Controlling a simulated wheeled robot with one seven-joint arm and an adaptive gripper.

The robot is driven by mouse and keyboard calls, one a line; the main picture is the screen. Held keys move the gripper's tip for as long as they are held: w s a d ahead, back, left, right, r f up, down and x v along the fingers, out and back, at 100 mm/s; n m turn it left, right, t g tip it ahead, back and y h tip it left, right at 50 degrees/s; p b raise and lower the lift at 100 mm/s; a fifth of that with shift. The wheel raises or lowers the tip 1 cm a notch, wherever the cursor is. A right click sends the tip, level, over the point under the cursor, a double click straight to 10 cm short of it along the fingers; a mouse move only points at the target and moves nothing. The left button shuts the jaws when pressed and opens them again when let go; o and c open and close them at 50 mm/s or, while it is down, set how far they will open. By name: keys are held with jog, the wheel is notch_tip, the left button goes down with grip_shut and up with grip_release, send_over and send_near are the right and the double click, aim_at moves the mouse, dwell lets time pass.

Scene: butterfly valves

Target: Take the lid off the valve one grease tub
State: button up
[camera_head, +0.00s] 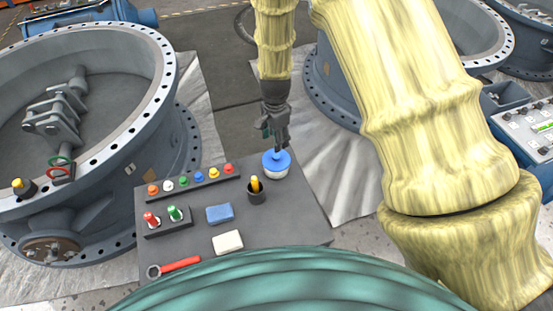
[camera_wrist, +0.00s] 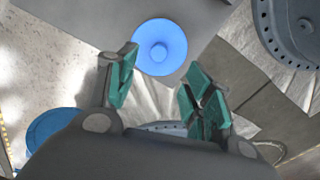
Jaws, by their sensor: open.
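The grease tub (camera_head: 277,173) is a small white tub at the back right corner of a dark grey work surface. Its blue lid (camera_head: 270,160) with a round knob is on top of it. In the wrist view the lid (camera_wrist: 160,47) shows from above as a blue disc, beyond the fingertips. My gripper (camera_head: 277,138) is just above the lid, pointing down. Its green-padded fingers (camera_wrist: 158,85) are apart with nothing between them. In the wrist view the lid lies ahead of the gap, and I see no contact there. The head view does not show clearly whether a fingertip touches the knob.
The grey work surface (camera_head: 197,221) also holds a dark cup (camera_head: 257,194) with a yellow-topped item, a blue block (camera_head: 220,214), a white block (camera_head: 228,242), a red-handled wrench (camera_head: 175,266) and a rack of coloured knobs (camera_head: 192,181). A large valve body (camera_head: 160,120) stands at left.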

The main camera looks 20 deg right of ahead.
send_over(277, 155)
jog(key=shift+s+a+f+p, duration=0.1)
jog(key=shift+a+f+p, duration=0.1)
jog(key=shift+f, duration=0.85)
jog(key=shift+a+f+p, duration=0.1)
jog(key=shift+f+p, duration=0.1)
jog(key=shift+f, duration=0.8)
jog(key=shift+d+f+p, duration=0.15)
jog(key=shift+f+p, duration=0.35)
jog(key=shift+f, duration=0.25)
jog(key=shift+d+f+p, duration=0.1)
jog(key=shift+f+p, duration=0.35)
jog(key=shift+f, duration=1.45)
jog(key=c, duration=0.9)
